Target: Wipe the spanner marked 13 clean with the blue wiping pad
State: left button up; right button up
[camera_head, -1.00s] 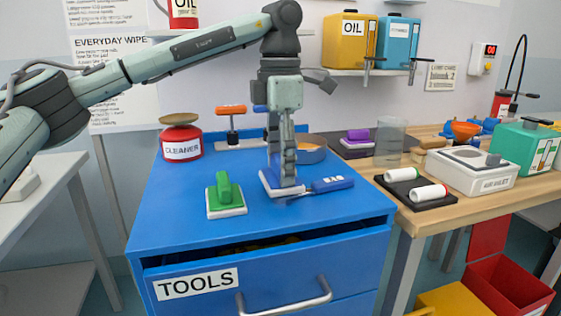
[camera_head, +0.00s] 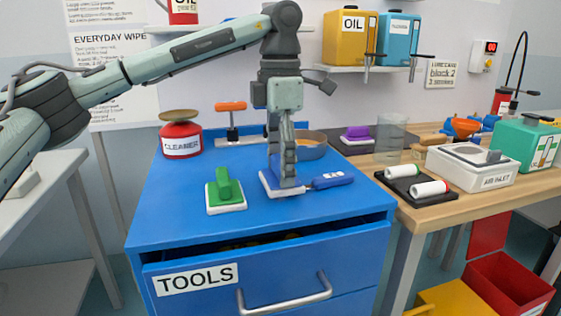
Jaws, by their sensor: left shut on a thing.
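My left gripper (camera_head: 285,184) points down over the blue drawer cabinet's top, shut on the blue wiping pad, which has a pale base (camera_head: 268,186). The fingers hide most of the pad. A blue-handled tool (camera_head: 333,180) with a white marking lies at the pad's right side. The marking is too small to read, and the fingers and pad hide its left end. I cannot tell whether it is the spanner marked 13, and no other spanner shows clearly. My right gripper is not in view.
A green pad (camera_head: 225,193) lies left of the gripper. The cabinet's TOOLS drawer (camera_head: 200,281) is slightly open. The cabinet top's front is clear.

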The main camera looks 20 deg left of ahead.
pick_arm(q)
jog(key=shift+s+d, duration=0.65)
jog(key=shift+s, duration=0.15)
jog(key=shift+s+d+f+b, duration=0.1)
jog(key=shift+s+d+b, duration=0.5)
jog(key=shift+s, duration=0.15)
jog(key=shift+w+a+p, duration=0.4)
jog(key=shift+w+p, duration=0.05)
jog(key=shift+w, duration=0.05)
jog(key=shift+w+a+p, duration=0.45)
jog(key=shift+w+a, duration=0.4)
jog(key=shift+w, duration=0.2)
jog(key=shift+s+d+f, duration=0.1)
jog(key=shift+s+d, duration=0.2)
jog(key=shift+s, duration=0.15)
jog(key=shift+s+d+r+b, duration=0.25)
jog(key=shift+s+d+b, duration=0.05)
jog(key=shift+s+d, duration=0.7)
